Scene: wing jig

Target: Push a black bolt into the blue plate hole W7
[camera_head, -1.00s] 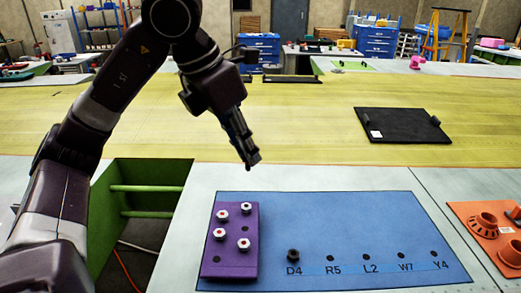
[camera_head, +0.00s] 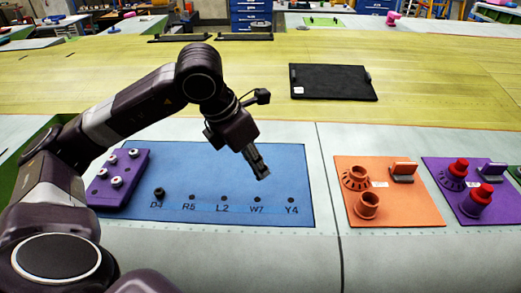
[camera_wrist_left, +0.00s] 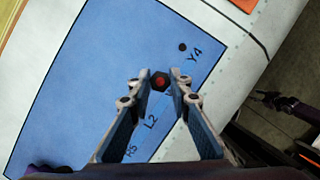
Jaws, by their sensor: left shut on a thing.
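My left gripper (camera_head: 262,174) is above the blue plate (camera_head: 215,165), near hole W7 (camera_head: 257,199), fingers pointing down. In the left wrist view its fingertips (camera_wrist_left: 160,84) are shut on a small dark bolt (camera_wrist_left: 160,80) with a reddish centre. The bolt is not clearly visible in the head view. In the wrist view, hole W7 is hidden behind the fingers and bolt. Holes R5 (camera_head: 192,197), L2 (camera_head: 224,198) and Y4 (camera_head: 291,200) look empty. A black bolt (camera_head: 158,191) stands in hole D4. A dark shape, seemingly my right gripper (camera_wrist_left: 272,99), shows at the wrist view's right.
A purple block (camera_head: 104,197) with several white-rimmed pieces sits on the plate's left end. Orange (camera_head: 375,205) and purple (camera_head: 470,212) plates with fittings lie to the right. A black tray (camera_head: 333,82) lies farther back. The plate's right part is clear.

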